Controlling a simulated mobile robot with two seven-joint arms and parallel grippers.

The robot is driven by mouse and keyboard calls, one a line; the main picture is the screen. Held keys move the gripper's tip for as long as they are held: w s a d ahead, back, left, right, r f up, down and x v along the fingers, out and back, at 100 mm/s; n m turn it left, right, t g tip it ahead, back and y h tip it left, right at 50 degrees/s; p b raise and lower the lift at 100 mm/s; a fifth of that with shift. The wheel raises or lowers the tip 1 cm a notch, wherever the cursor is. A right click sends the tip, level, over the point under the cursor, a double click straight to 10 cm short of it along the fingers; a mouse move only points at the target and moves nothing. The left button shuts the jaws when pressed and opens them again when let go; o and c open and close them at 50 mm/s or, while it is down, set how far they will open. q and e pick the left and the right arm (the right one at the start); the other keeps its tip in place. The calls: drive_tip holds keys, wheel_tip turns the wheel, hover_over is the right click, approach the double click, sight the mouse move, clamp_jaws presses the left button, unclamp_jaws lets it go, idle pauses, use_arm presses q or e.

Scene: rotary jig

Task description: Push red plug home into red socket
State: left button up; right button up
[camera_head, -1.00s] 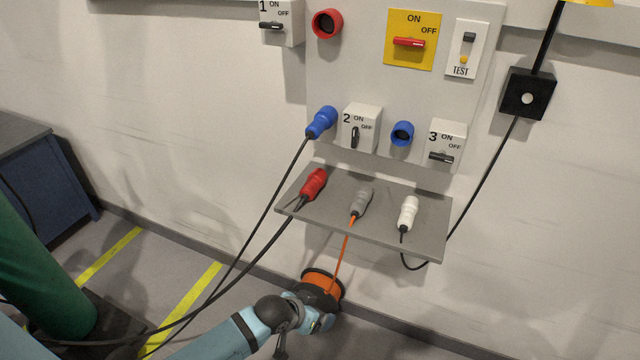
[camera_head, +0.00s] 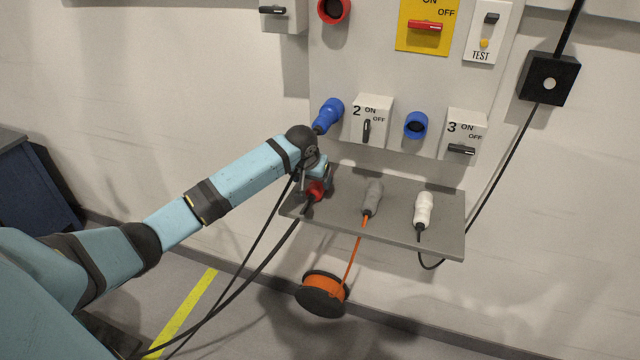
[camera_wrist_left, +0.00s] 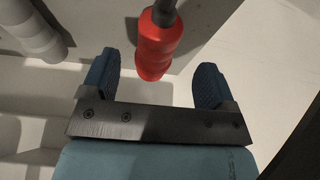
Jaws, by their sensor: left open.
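The red plug (camera_head: 316,191) lies at the left end of the grey shelf, with its black cable running off the front edge. In the left wrist view the red plug (camera_wrist_left: 158,48) shows between and just beyond the two blue fingertips. My left gripper (camera_head: 318,178) is open over the plug, and a gap shows on each side of it in the left wrist view (camera_wrist_left: 155,82). The gripper and wrist partly hide the plug in the head view. The red socket (camera_head: 333,8) is at the top of the panel, partly cut off by the frame. My right gripper is not in view.
The grey shelf (camera_head: 400,234) also holds a grey plug (camera_head: 372,196) and a white plug (camera_head: 422,208). A blue plug (camera_head: 328,115) sits on the panel just above my gripper. Switch 2 (camera_head: 371,120) and a blue socket (camera_head: 416,125) are to its right. An orange cable reel (camera_head: 323,293) is below.

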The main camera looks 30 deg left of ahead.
sight(315, 184)
use_arm(q)
drive_tip(key=x, duration=0.6)
drive_tip(key=shift+w, duration=0.25)
drive_tip(key=c, duration=1.1)
drive_tip(key=shift+r, duration=0.1)
drive_tip(key=shift+c, duration=0.2)
